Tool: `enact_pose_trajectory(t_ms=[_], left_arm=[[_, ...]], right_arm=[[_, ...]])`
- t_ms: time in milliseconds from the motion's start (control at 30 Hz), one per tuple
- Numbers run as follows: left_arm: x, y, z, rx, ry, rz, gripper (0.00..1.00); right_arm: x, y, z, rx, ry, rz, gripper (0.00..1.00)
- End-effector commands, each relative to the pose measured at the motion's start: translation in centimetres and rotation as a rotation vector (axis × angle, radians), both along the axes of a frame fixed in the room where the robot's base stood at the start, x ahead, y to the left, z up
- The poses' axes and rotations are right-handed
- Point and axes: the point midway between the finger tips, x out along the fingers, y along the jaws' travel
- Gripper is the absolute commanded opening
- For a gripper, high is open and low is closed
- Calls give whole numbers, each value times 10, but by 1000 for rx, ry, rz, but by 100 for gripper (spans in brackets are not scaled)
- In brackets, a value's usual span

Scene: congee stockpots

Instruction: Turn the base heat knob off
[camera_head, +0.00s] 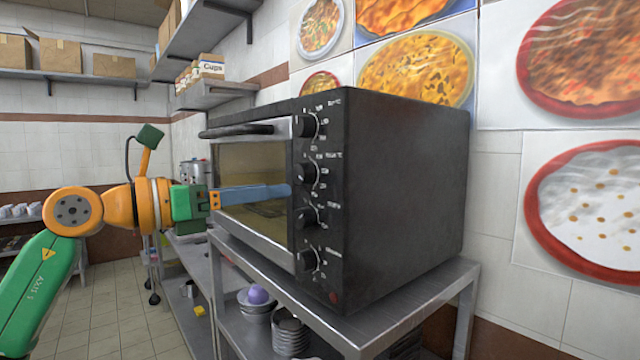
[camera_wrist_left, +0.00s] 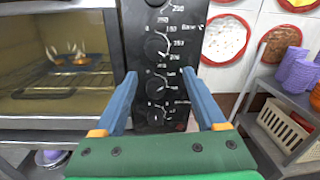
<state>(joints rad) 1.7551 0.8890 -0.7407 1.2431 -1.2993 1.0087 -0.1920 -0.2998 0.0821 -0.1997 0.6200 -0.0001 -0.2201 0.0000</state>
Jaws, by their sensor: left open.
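The black oven (camera_head: 390,190) has a column of several round black knobs on its front panel. The base heat knob (camera_head: 308,172) is second from the top; in the left wrist view (camera_wrist_left: 156,45) a label that seems to read "Base °C" is at its upper right. My left gripper (camera_head: 288,190) reaches in from the left, its blue fingers in front of the panel. In the left wrist view my gripper (camera_wrist_left: 160,75) is open and empty, with its fingertips on either side of the knob column, just below the base heat knob. Contact with the panel cannot be told.
The oven stands on a steel table (camera_head: 385,310). Its glass door (camera_head: 250,210) is shut, left of the knobs. Bowls (camera_head: 258,305) sit on the shelf below. In the left wrist view a grey rack (camera_wrist_left: 255,100) with purple items stands at the right.

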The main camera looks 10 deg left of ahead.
Motion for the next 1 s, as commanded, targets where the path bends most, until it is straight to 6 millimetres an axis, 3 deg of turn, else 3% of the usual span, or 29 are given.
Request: enact_pose_trajectory(t_ms=[33, 133, 467, 767, 1000], left_arm=[[-9, 7, 12, 52, -36, 30, 73], [-13, 10, 20, 100, -59, 58, 73], [34, -27, 23, 98, -59, 57, 73], [40, -32, 19, 97, -62, 58, 73], [39, -31, 19, 96, -61, 57, 11]], right_arm=[[1, -1, 1, -2, -1, 0, 50], [1, -2, 4, -4, -3, 1, 50], [0, 1, 32, 2, 0, -1, 50], [0, 3, 31, 6, 0, -1, 50], [0, 3, 31, 5, 1, -2, 50]])
